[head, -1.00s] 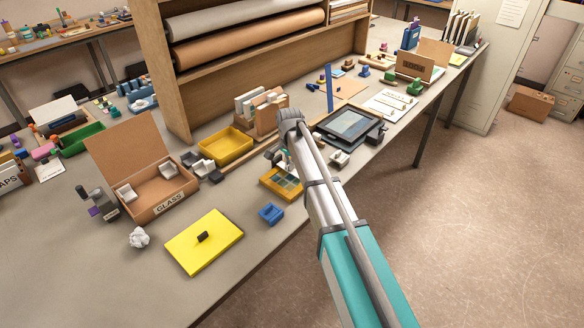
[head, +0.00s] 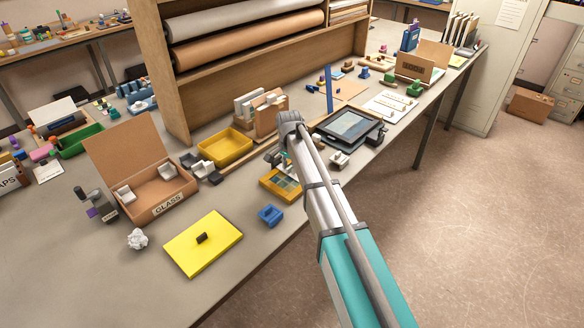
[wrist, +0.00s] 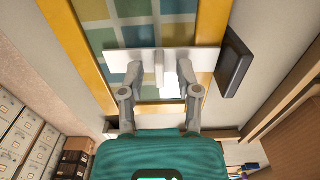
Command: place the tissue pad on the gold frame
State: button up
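The tissue pad (wrist: 116,66) is a white flat piece with an upright white grip ridge (wrist: 159,68), in the wrist view. It lies across the view of the gold frame (wrist: 79,47), which holds a grid of blue, green and tan squares. Whether the pad touches the frame is hard to tell. My gripper (wrist: 161,70) has its two grey fingers on either side of the ridge, with visible gaps to it. In the head view the gold frame (head: 268,188) sits near the bench's front edge, and my arm hides most of the gripper and pad.
A dark-framed tablet (head: 350,123) lies right of my arm. A blue block (head: 270,214), a yellow panel (head: 187,255) with a dark knob, a yellow tray (head: 241,155) and the GLASS box (head: 147,204) stand to the left. A dark block (wrist: 235,62) is close beside the frame.

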aim_at(290, 168)
jog(key=shift+r, duration=0.2)
notch_tip(290, 168, up, 12)
jog(key=p, duration=1.2)
jog(key=shift+r+p, duration=0.25)
jog(key=shift+p, duration=0.15)
dwell(0.6)
jog(key=s+d+n, duration=0.7)
jog(key=s+d, duration=1.7)
jog(key=s, duration=0.1)
jog(key=shift+s+n, duration=0.3)
jog(key=shift+s, duration=0.05)
